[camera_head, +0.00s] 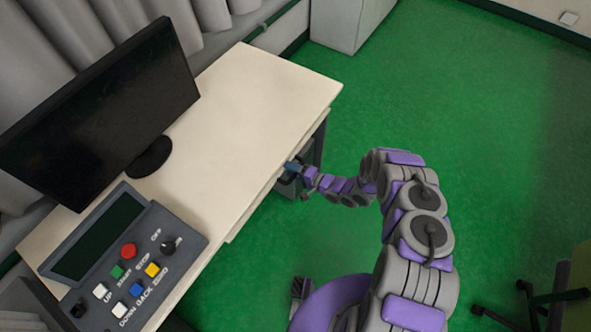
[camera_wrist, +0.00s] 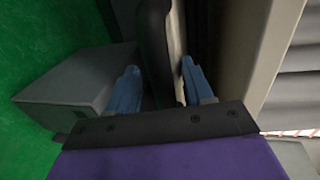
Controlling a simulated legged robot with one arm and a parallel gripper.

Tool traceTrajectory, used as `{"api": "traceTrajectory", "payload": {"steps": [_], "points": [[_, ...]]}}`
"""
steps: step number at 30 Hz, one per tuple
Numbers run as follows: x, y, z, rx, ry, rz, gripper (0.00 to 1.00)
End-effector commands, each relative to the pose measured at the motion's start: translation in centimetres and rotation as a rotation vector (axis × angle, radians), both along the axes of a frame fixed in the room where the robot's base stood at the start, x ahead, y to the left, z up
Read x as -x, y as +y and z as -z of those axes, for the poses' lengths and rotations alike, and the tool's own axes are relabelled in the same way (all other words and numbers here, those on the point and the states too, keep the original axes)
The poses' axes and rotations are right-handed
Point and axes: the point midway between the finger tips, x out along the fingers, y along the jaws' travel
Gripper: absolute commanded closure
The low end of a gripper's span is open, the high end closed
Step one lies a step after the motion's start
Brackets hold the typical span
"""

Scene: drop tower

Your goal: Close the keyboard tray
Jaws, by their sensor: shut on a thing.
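The keyboard tray shows in the head view as a thin pale strip (camera_head: 256,207) just under the desk's right edge, sticking out a little. My gripper (camera_head: 293,166) is at the far end of this strip, beside the desk edge and low under its top. In the wrist view the two blue fingertips of my gripper (camera_wrist: 160,80) stand on either side of a dark rounded piece and a pale edge of the tray (camera_wrist: 179,45). The gripper is shut on the tray. The fingers hide part of the contact.
The cream desk (camera_head: 235,115) carries a black monitor (camera_head: 105,110) and a grey control panel (camera_head: 125,262) with coloured buttons. A grey box (camera_wrist: 75,80) lies beside the gripper in the wrist view. Green floor (camera_head: 470,110) is open to the right, with a chair base (camera_head: 545,298) at lower right.

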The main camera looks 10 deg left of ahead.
Motion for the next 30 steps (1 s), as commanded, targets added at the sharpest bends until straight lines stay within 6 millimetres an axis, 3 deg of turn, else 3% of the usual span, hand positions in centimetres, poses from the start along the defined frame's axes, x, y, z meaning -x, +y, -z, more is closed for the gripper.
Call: {"api": "traceTrajectory", "payload": {"steps": [22,26,30], "points": [[0.0,-0.5,-0.7,-0.015,-0.008,-0.003,0.56],[0.3,-1.5,-1.0,-0.016,-0.008,0.000,0.56],[1.0,-3.9,-1.6,-0.019,-0.010,0.000,0.56]]}}
